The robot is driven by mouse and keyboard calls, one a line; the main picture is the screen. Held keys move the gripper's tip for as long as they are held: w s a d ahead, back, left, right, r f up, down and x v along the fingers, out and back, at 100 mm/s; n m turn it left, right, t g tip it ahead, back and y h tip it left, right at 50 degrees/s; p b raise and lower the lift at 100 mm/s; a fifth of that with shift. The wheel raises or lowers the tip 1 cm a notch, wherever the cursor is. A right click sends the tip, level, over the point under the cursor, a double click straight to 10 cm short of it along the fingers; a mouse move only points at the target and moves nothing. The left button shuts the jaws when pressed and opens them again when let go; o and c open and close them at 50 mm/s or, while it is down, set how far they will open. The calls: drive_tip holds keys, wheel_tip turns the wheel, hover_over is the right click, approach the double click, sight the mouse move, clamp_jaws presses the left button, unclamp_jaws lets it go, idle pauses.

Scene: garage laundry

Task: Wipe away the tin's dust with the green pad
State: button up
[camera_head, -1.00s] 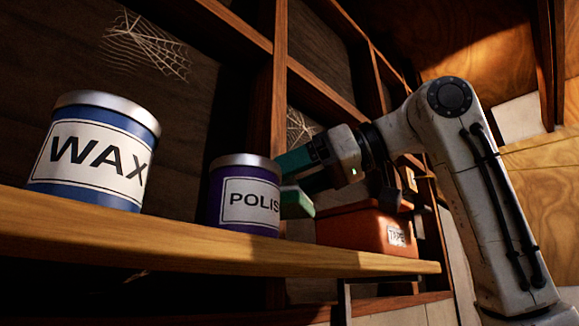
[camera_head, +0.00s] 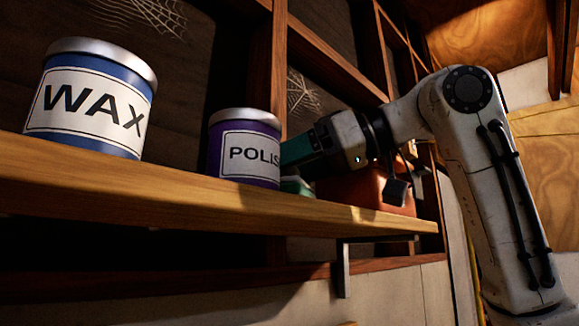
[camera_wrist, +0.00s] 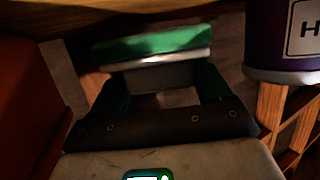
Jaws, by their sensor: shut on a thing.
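A purple tin with a silver lid and a label reading "POLIS" (camera_head: 244,150) stands upright on the wooden shelf. It also shows at the upper right of the wrist view (camera_wrist: 286,62). My gripper (camera_head: 290,152) is just right of this tin, low by its side. In the wrist view my gripper (camera_wrist: 160,78) is shut on the green pad (camera_wrist: 150,42), which lies across its fingertips. In the head view the pad (camera_head: 295,186) is partly hidden behind the shelf edge. I cannot tell whether it touches the tin. No dust can be made out.
A blue tin labelled "WAX" (camera_head: 92,100) stands to the left on the same shelf (camera_head: 200,195). A reddish-orange box (camera_head: 370,190) is behind my gripper, on the right. Cobwebs (camera_head: 142,14) hang on the back boards. A wooden upright (camera_head: 265,70) rises behind the purple tin.

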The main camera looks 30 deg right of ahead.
drive_tip(key=shift+f+b, duration=0.7)
drive_tip(key=shift+f, duration=0.25)
idle(0.3)
